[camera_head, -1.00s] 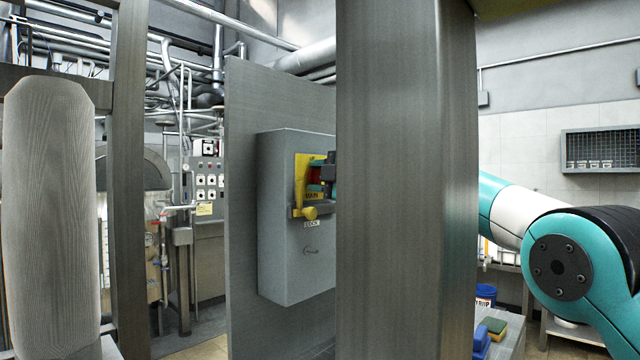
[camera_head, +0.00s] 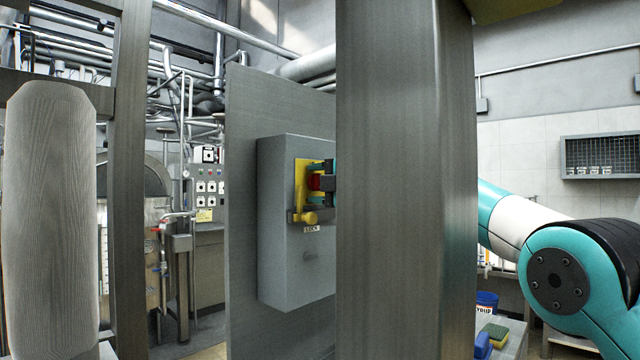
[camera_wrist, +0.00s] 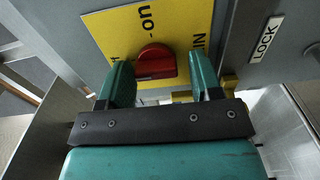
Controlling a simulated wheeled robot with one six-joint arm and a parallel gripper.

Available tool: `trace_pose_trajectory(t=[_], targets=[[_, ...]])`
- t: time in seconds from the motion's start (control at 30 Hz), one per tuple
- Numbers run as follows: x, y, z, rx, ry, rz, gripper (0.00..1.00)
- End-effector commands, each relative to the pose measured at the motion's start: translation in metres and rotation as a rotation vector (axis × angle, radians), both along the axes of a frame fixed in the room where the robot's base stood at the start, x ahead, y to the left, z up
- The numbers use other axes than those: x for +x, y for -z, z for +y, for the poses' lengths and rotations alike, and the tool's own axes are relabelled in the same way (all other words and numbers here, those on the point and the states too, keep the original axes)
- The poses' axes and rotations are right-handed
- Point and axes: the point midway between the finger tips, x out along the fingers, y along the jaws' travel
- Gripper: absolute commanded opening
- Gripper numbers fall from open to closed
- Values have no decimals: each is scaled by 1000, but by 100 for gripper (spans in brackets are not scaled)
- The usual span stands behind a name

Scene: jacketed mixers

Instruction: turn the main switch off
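The main switch is a red knob (camera_wrist: 156,63) on a yellow plate (camera_wrist: 105,35) lettered "on" and partly "MAIN". In the head view the red knob (camera_head: 314,183) sits on the front of a grey box (camera_head: 285,225). In the wrist view my gripper (camera_wrist: 161,72) is open, with one teal finger on each side of the knob and a gap showing on both sides. I cannot tell how deep the fingers reach around it. In the head view only a sliver of my gripper (camera_head: 328,178) shows; a metal post hides the rest.
The wide metal post (camera_head: 405,180) stands in front of the box's right side. A yellow part (camera_head: 305,217) sticks out below the knob, above a LOCK label (camera_head: 310,230).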

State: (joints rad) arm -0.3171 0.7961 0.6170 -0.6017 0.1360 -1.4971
Motion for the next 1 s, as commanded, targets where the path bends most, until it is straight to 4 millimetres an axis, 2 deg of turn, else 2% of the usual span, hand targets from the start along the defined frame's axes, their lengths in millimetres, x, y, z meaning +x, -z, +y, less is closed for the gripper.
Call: trace_pose_trajectory(t=[0.3,0.47,0.57,1.0], targets=[[0,-1,-2,3,4,-3,66],[-7,1,-12,4,6,-5,66],[-17,4,-24,5,6,-5,66],[-84,2,-110,3,6,-4,66]])
